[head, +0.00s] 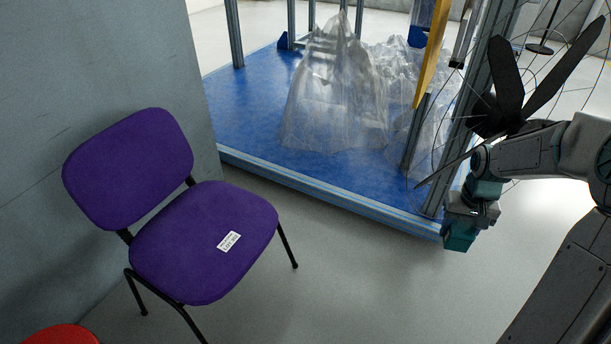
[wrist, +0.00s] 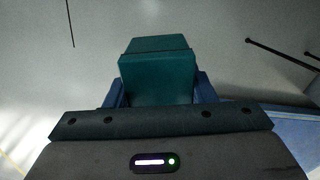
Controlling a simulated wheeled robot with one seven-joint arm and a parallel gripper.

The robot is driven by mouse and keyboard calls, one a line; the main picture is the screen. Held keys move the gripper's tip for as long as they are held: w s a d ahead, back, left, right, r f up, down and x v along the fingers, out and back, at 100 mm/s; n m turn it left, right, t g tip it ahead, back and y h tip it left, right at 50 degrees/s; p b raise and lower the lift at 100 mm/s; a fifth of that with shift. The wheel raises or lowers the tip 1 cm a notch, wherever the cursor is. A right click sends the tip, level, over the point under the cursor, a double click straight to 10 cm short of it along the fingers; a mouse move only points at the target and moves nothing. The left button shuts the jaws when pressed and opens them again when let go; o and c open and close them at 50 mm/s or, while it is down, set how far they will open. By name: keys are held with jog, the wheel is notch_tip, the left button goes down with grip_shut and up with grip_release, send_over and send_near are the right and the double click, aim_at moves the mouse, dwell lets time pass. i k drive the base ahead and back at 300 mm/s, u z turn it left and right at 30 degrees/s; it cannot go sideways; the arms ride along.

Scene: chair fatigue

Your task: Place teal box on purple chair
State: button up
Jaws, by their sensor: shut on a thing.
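The purple chair (head: 190,247) stands at the left in the head view, upright, with a white label on its seat. My gripper (head: 464,228) is at the right, well apart from the chair, and points down. It is shut on the teal box (head: 459,239), which shows below the fingers. In the wrist view the teal box (wrist: 158,72) sits between the two blue fingers (wrist: 160,92). The lower part of the box is hidden by the gripper body.
A blue platform (head: 260,90) with metal posts and a clear plastic-draped heap (head: 335,95) fills the back. A grey wall (head: 95,60) stands behind the chair. A red round thing (head: 60,335) is at the bottom left. Grey floor (head: 370,270) between chair and gripper is clear.

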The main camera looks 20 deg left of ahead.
aim_at(196, 224)
jog(key=u, duration=0.85)
jog(key=i, duration=1)
jog(key=u, duration=0.5)
